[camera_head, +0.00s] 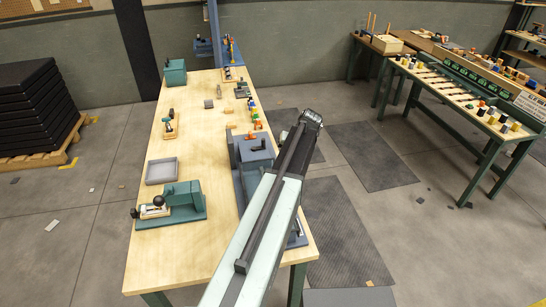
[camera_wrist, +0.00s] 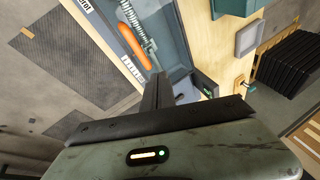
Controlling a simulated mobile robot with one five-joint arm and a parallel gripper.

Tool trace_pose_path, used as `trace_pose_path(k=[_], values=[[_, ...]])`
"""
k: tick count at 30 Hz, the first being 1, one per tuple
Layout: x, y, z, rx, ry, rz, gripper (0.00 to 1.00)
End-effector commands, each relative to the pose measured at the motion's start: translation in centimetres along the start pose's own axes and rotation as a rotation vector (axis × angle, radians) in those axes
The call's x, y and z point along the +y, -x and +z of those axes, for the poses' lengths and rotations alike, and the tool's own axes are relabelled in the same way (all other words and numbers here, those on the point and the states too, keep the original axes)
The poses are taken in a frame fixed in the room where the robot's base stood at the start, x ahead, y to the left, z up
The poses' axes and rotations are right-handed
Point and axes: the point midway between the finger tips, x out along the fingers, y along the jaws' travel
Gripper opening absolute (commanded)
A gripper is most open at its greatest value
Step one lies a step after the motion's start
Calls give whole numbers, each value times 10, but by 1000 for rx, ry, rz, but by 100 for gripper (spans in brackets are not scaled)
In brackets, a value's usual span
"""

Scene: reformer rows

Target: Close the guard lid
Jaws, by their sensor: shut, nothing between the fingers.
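A blue-grey machine (camera_head: 254,152) stands on the right edge of the long wooden table, partly covered by my arm. In the wrist view the blue-grey machine (camera_wrist: 181,55) shows an orange cylinder (camera_wrist: 134,45) and a coiled spring (camera_wrist: 140,20) in its channel. I cannot single out the guard lid or tell how far it is open. My gripper (camera_wrist: 158,88) is shut and empty, its dark fingers pointing towards the machine. In the head view its fingers cannot be made out behind my arm. Whether it touches the machine is unclear.
The wooden table (camera_head: 145,240) also bears a grey tray (camera_head: 161,171), a teal fixture (camera_head: 185,199) with a black knob, and several small parts. A second bench (camera_head: 430,80) stands at the right. Floor with dark mats (camera_head: 375,155) lies between them.

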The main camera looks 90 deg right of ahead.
Motion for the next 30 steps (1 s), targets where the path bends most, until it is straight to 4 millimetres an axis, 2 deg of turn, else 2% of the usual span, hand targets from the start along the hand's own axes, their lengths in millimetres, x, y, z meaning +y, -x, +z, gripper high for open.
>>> trace_pose_path(k=[1,6,14,26,28,30], values=[[8,14,-2,0,-3,0,0],[29,34,-2,-1,2,0,0],[37,40,-1,-3,6,-2,0],[36,39,-1,-3,7,-2,0],[26,31,-2,-9,22,-7,0],[-1,14,-5,-23,59,-18,0]])
